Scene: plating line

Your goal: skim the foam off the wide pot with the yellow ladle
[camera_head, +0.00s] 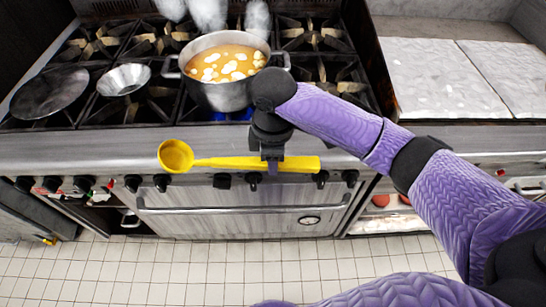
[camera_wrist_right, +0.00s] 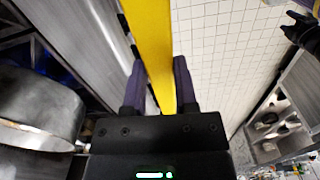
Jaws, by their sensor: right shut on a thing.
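The wide pot (camera_head: 222,95) stands on the stove. It holds orange-brown liquid with several pale foam patches (camera_head: 229,68) on top. The yellow ladle (camera_head: 225,162) is level in front of the stove's front edge, its round bowl at the left and its handle to the right. My right gripper (camera_head: 271,166) is shut on the ladle's handle, in front of and below the pot. In the right wrist view the handle (camera_wrist_right: 152,40) runs between the two fingers, and the pot's side (camera_wrist_right: 40,105) shows at the left. My left gripper is not in view.
A small metal bowl (camera_head: 124,79) and a dark round pan (camera_head: 49,92) sit on the burners left of the pot. A pale counter (camera_head: 440,78) lies to the right. Knobs and an oven handle (camera_head: 240,208) line the stove front. The tiled floor (camera_head: 180,270) is clear.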

